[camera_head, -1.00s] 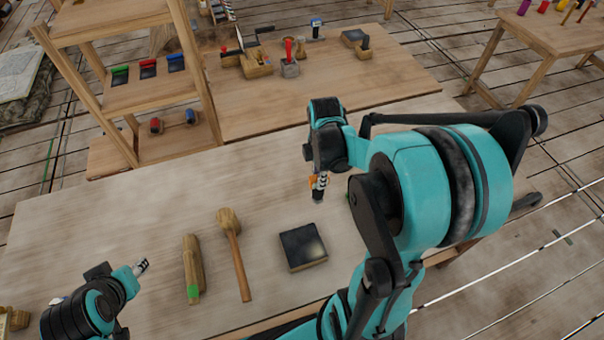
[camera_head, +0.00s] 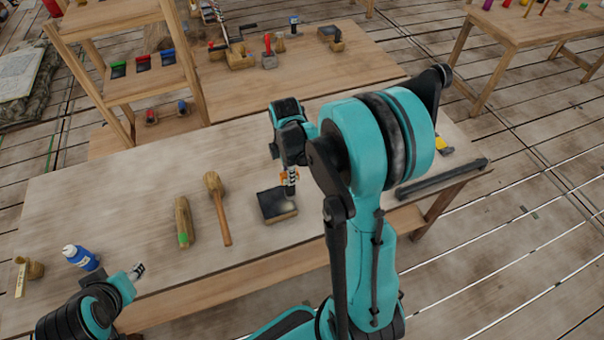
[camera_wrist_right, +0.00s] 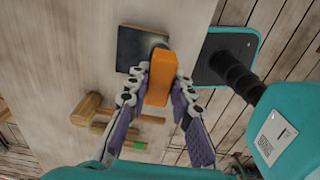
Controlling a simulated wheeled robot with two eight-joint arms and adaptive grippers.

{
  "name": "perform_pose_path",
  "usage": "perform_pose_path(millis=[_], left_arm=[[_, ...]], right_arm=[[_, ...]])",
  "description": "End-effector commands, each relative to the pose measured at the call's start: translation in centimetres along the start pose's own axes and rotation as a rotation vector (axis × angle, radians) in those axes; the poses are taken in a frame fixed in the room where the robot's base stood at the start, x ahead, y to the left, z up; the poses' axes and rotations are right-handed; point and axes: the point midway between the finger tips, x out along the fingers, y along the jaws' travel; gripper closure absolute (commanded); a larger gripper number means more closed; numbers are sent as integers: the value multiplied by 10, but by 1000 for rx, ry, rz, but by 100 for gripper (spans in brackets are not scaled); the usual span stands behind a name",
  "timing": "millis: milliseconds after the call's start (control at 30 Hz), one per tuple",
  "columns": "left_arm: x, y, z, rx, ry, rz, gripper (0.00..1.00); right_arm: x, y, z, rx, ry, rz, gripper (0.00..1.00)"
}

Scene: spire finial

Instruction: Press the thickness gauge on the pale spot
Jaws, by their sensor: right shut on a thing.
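The thickness gauge (camera_wrist_right: 160,78) is an orange block held between the fingers of my right gripper (camera_wrist_right: 158,84). In the head view my right gripper (camera_head: 290,182) hangs over the back right part of a dark square block (camera_head: 273,205) on the table. The block also shows in the wrist view (camera_wrist_right: 133,50), with a pale spot (camera_wrist_right: 159,42) near its edge, partly hidden behind the gauge's far end. I cannot tell whether the gauge touches it. My left gripper (camera_head: 138,271) is over the table's front left, apart from the block; its opening is unclear.
A wooden mallet (camera_head: 219,205) and a green-ended wooden tool (camera_head: 184,221) lie left of the block. A blue bottle (camera_head: 80,257) stands at the front left. A dark bar (camera_head: 443,178) lies at the right edge. A wooden shelf (camera_head: 140,90) stands behind.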

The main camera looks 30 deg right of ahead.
Motion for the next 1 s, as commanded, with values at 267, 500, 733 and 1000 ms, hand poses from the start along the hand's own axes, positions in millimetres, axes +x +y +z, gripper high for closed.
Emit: perform_pose_path(millis=[267,500,733,1000], left_arm=[[8,0,5,0,0,0,60],[24,0,17,0,0,0,60],[28,0,20,0,0,0,60],[27,0,19,0,0,0,60]], right_arm=[[16,3,-4,-1,0,0,100],[43,3,-4,-1,0,0,100],[52,3,-3,-1,0,0,100],[50,3,-3,-1,0,0,100]])
